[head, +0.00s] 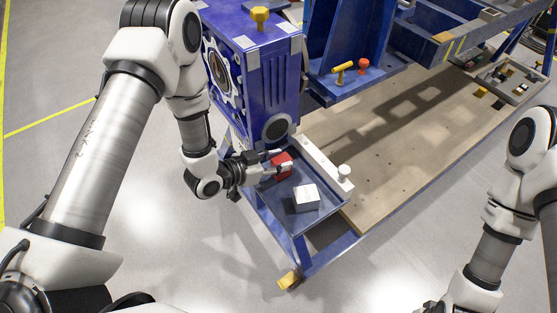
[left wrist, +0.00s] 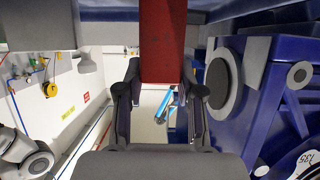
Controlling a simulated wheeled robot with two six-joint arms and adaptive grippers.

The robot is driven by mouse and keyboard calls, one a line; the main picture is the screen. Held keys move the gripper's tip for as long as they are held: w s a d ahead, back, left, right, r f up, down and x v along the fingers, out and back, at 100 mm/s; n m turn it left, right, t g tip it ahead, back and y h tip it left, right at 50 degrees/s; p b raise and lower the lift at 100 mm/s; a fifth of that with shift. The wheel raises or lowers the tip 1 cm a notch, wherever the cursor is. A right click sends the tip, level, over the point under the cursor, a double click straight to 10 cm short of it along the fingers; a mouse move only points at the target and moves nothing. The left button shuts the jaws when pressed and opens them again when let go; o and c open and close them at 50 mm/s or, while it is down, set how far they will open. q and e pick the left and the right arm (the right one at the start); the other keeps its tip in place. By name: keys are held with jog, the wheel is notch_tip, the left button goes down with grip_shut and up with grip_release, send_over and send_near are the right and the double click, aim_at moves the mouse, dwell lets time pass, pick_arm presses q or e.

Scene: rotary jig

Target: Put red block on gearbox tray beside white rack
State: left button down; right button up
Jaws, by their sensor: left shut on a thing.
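The red block (head: 282,165) is between the fingers of my left gripper (head: 274,163), over the back end of the dark tray (head: 284,213) beside the blue gearbox (head: 278,85). I cannot tell whether the block touches the tray. In the left wrist view the red block (left wrist: 162,45) stands between the two fingertips of the gripper (left wrist: 160,85), which is shut on it. A long white bar (head: 318,160), probably the white rack, runs along the tray's right side. My right arm shows at the right, but its gripper is out of frame.
A pale silver cube (head: 306,198) sits on the tray in front of the red block. A white knob (head: 344,171) stands at the bar's near end. A wide tan board (head: 400,140) lies to the right. A yellow and a red handle (head: 362,65) sit on a blue fixture behind.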

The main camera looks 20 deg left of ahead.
pick_arm(q)
jog(key=shift+f, duration=0.4)
jog(key=c, duration=0.7)
grip_release()
jog(key=shift+r, duration=0.3)
jog(key=v, duration=1.1)
jog(key=s+a+f+n+g+y, duration=0.1)
jog(key=s+f+n+g+y, duration=0.1)
jog(key=s+f, duration=0.4)
jog(key=s+a+f+n+g+y, duration=0.1)
jog(key=s+f+n+g+y, duration=0.2)
jog(key=s+f+g, duration=0.2)
jog(key=s+a+f+n+g+y, duration=0.1)
jog(key=s+f+n+g+y, duration=0.2)
jog(key=s+f, duration=0.4)
jog(key=shift+s+f+g+b, duration=0.1)
jog(key=shift+s+g+b, duration=0.25)
jog(key=shift+s, duration=0.4)
